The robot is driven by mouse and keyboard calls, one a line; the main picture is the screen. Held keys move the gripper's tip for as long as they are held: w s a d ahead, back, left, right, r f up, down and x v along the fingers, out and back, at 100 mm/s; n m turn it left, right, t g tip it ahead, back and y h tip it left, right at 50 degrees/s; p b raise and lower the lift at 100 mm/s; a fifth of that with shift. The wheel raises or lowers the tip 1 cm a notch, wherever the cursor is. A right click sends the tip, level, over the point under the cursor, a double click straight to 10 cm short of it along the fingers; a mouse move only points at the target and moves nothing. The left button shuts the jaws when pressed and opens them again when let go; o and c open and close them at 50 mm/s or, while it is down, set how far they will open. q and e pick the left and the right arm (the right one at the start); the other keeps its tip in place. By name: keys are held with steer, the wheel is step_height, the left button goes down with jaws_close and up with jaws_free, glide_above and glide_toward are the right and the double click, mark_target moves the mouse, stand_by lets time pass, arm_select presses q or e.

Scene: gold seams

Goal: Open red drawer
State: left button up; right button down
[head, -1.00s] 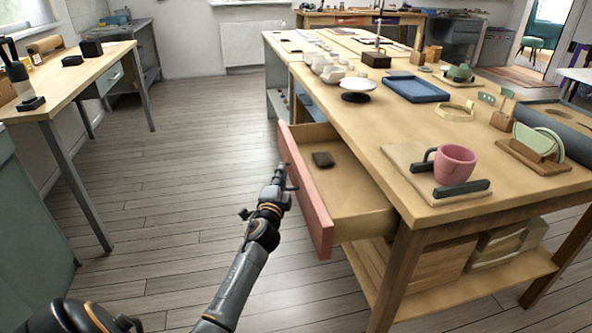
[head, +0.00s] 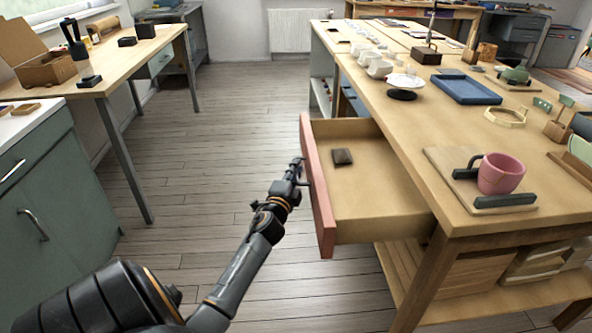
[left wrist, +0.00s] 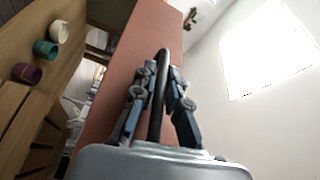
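The red drawer's front panel (head: 318,190) stands well out from the long wooden workbench (head: 425,150). Its wooden interior is exposed and holds a small dark flat block (head: 342,157). My left gripper (head: 296,172) is at the outer face of the red front. In the left wrist view, the dark curved handle (left wrist: 157,110) runs between the two fingers of my left gripper (left wrist: 162,78), which are closed around it against the red panel (left wrist: 135,55). My right gripper is in neither view.
A pink mug (head: 500,174) on a board and a blue tray (head: 466,89) stand on the workbench. A green cabinet (head: 60,200) and a side table (head: 120,65) are at the left. Open wooden floor (head: 220,170) lies between.

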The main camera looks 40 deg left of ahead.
arm_select(q)
steer(key=shift+o, duration=1.4)
steer(key=shift+s, duration=0.1)
steer(key=r+v, duration=0.1)
steer(key=v, duration=1)
steer(key=shift+s+d+f, duration=0.25)
steer(key=shift+s+f, duration=0.1)
steer(key=shift+f, duration=0.2)
steer(key=shift+f, duration=0.1)
